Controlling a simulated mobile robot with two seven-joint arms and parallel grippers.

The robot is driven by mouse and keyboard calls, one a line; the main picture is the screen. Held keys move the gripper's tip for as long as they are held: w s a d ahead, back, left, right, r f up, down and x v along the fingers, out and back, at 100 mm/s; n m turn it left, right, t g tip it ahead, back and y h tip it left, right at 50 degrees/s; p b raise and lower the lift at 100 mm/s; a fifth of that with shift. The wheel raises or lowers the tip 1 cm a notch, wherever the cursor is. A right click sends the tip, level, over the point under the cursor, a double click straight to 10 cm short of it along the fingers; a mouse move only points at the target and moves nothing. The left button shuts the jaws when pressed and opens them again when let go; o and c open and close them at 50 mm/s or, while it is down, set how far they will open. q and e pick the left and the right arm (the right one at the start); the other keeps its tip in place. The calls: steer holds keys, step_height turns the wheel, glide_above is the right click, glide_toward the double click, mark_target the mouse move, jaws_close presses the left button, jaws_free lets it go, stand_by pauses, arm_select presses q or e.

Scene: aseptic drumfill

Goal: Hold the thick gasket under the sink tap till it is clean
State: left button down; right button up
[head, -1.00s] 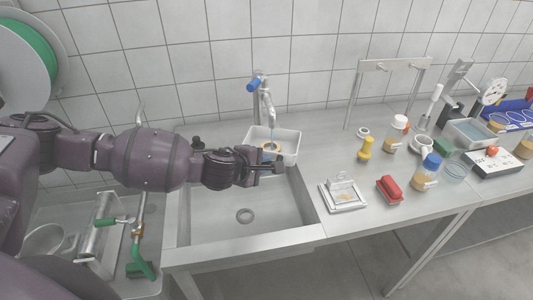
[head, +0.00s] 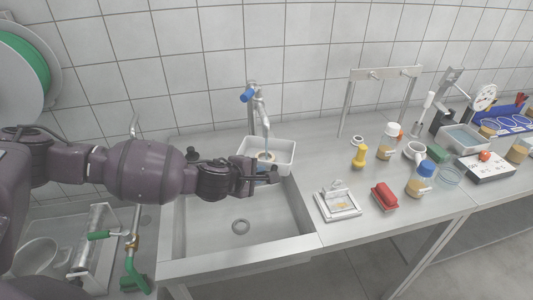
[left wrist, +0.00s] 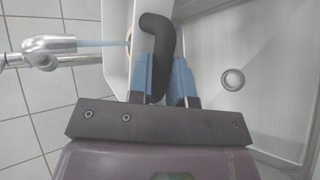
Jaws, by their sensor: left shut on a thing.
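The sink tap (head: 261,103) stands behind the sink. A thin bluish stream runs from it, and shows clearly at the tap in the left wrist view (left wrist: 45,45). My left gripper (head: 268,172) is at the front of a white tub (head: 285,155). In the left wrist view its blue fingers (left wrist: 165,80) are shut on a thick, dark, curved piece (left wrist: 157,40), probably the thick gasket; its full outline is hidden. A pale ring with an orange-brown middle (head: 266,156) shows under the stream; I cannot tell whether it joins the held piece. My right gripper is out of view.
The steel sink basin (head: 215,200) is empty around its drain (head: 240,227). On the counter to the right stand a yellow object (head: 359,157), a red block (head: 384,197), a small clear-lidded box (head: 337,200) and several jars. A tiled wall rises close behind.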

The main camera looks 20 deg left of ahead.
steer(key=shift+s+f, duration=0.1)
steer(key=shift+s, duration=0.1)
arm_select(q)
steer(key=s+a+p, duration=0.1)
steer(key=s+p, duration=0.3)
steer(key=s, duration=0.8)
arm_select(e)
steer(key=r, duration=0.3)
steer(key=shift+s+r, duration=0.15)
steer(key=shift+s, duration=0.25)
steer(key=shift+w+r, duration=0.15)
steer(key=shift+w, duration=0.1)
arm_select(q)
steer(key=shift+s, duration=0.15)
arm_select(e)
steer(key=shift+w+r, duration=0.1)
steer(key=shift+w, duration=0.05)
